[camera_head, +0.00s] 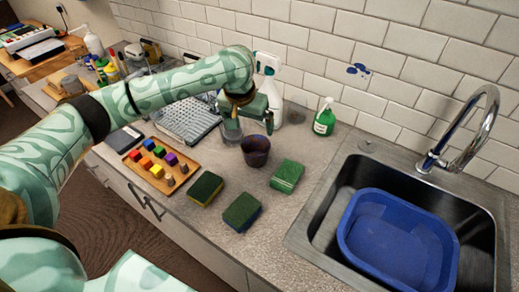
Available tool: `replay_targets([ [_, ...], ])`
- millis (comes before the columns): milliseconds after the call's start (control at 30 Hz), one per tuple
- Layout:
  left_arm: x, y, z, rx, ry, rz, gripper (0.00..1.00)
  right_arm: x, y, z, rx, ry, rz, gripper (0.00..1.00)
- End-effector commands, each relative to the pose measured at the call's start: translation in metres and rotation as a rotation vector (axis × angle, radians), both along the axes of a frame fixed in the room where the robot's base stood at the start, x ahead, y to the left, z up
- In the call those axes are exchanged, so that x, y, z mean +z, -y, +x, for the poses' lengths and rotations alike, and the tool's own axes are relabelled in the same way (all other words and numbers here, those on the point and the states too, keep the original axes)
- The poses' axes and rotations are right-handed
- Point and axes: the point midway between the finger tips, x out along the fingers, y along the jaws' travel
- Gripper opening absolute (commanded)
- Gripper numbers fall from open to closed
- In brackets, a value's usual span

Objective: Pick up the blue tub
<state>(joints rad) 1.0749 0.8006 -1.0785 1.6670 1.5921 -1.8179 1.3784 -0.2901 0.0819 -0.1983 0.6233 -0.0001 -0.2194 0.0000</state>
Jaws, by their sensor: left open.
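The blue tub (362,240) sits inside the steel sink at the right of the head view. It is upright, and I see nothing in it. My left gripper (250,118) hangs open, pointing down, over the counter left of the sink, well apart from the tub. It is near a dark cup (257,152), and I cannot tell whether it touches anything there. My right gripper is out of view.
The sink (318,233) has a tall curved faucet (487,115) behind it. Sponges (287,176) lie on the counter left of the sink. A wooden tray (148,181) holds coloured blocks. A green bottle (324,120) stands near the tiled wall.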

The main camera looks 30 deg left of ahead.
Motion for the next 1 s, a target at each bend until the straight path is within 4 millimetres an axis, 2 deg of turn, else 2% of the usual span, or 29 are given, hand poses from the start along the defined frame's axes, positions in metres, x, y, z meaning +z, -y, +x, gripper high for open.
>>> replay_targets([
  [33, -0.020, 0.001, 0.003, 0.001, -0.006, -0.002, 1.00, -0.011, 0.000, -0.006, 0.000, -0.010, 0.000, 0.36],
  [100, -0.039, 0.000, 0.008, 0.000, -0.007, -0.001, 1.00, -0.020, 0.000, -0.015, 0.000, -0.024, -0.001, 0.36],
  [300, -0.078, 0.000, 0.019, -0.001, -0.005, -0.001, 1.00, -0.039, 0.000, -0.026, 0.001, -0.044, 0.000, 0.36],
  [567, -0.094, 0.000, 0.025, -0.001, -0.002, -0.001, 1.00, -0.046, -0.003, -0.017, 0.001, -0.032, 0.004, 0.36],
  [833, -0.136, 0.004, 0.038, -0.002, -0.004, 0.000, 1.00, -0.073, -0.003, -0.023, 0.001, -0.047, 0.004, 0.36],
  [1000, -0.137, 0.004, 0.039, -0.003, 0.000, 0.001, 1.00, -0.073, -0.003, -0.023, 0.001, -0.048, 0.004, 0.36],
])
